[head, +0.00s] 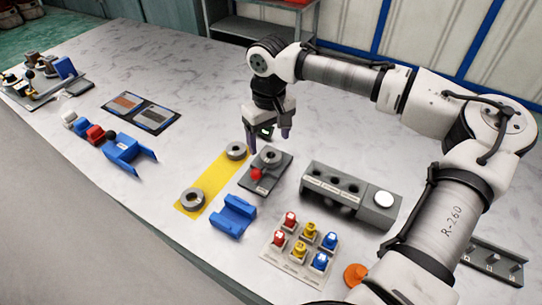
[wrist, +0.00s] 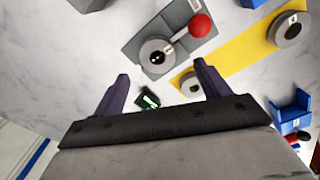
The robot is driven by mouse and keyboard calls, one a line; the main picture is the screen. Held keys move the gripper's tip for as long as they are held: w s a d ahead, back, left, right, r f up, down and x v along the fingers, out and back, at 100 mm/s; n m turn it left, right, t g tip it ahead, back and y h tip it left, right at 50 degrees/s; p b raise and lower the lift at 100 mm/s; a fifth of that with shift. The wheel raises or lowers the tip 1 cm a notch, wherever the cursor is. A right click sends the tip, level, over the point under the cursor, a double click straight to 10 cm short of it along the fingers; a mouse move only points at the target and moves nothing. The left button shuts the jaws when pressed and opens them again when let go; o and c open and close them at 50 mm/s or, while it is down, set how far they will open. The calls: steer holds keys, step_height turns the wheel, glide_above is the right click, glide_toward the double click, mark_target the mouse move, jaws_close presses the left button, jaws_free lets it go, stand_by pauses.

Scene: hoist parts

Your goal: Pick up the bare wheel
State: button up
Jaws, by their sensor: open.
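Two grey wheels without knobs lie on the yellow strip (head: 213,178): one at its far end (head: 236,151), one at its near end (head: 192,199). In the wrist view they are the wheel beside the right finger (wrist: 190,85) and the wheel at upper right (wrist: 290,30). A third wheel (head: 270,156) sits on a dark grey plate (head: 262,188) with a red ball knob (head: 256,174) beside it. My gripper (head: 268,141) is open and empty, pointing down above the table near that plate's far end. In the wrist view its fingers (wrist: 162,73) stand apart.
A blue cradle (head: 234,215) stands near the plate. A grey block with holes (head: 350,190) is to the right. A tray of red, yellow and blue knobs (head: 300,248) is in front. A small dark box with a green display (wrist: 148,100) shows between my fingers.

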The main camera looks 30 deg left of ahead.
mark_target(270, 156)
step_height(270, 156, down, 5)
steer(key=shift+w+p, duration=0.1)
steer(key=shift+p, duration=0.4)
steer(key=c, duration=1.4)
steer(key=shift+r, duration=0.15)
step_height(270, 156, up, 20)
steer(key=b, duration=0.2)
steer(key=shift+d, duration=0.15)
